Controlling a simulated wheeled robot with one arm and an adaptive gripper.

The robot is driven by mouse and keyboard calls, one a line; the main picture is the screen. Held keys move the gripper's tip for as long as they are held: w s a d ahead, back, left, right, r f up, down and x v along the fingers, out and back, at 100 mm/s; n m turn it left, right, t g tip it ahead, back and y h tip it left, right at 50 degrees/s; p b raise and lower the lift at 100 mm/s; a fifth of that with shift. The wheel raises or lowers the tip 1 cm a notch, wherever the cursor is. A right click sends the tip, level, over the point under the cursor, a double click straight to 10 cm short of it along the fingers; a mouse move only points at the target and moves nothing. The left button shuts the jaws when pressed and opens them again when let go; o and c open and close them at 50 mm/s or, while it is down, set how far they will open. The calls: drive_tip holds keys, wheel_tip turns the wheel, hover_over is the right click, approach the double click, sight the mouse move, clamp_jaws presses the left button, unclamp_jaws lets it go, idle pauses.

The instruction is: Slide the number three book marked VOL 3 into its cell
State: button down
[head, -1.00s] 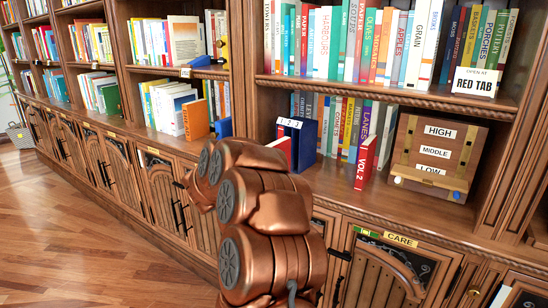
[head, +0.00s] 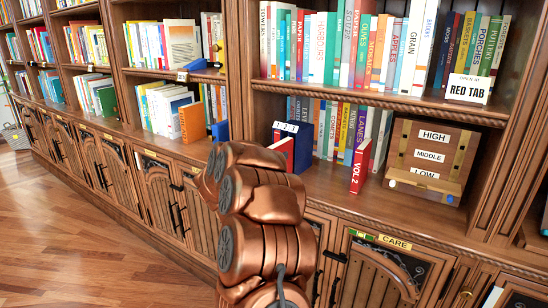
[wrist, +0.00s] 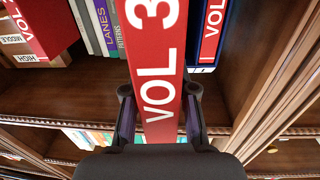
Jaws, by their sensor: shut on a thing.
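In the wrist view my gripper (wrist: 160,97) is shut on the red book marked VOL 3 (wrist: 158,62), with one finger on each side. The blue holder (head: 304,152) labelled 1 2 3 stands on the lower shelf in the head view. Its edge shows in the wrist view (wrist: 203,68), beside the held book, with a red VOL book (wrist: 212,32) in it whose number is cut off. The red VOL 2 book (head: 361,166) stands outside the holder, to its right. In the head view my arm hides the gripper, and the cells are mostly hidden.
A wooden box (head: 436,158) marked HIGH, MIDDLE, LOW stands right of VOL 2. A row of books (head: 345,125) stands behind. The upper shelf edge (head: 390,101) runs above the holder. Bare shelf (head: 325,178) shows between holder and VOL 2.

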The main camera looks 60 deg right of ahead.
drive_tip(key=shift+d, duration=0.6)
drive_tip(key=shift+r+p, duration=0.1)
drive_tip(key=shift+p, duration=1.2)
idle(1.2)
drive_tip(key=shift+d+p, duration=0.35)
drive_tip(key=shift+d, duration=0.7)
idle(0.4)
drive_tip(key=shift+a+p, duration=0.3)
drive_tip(key=shift+a, duration=0.1)
drive_tip(key=shift+n+t+b, duration=0.4)
drive_tip(key=shift+t+b, duration=0.15)
drive_tip(key=shift+t, duration=0.05)
idle(0.4)
drive_tip(key=shift+p, duration=0.55)
idle(1.5)
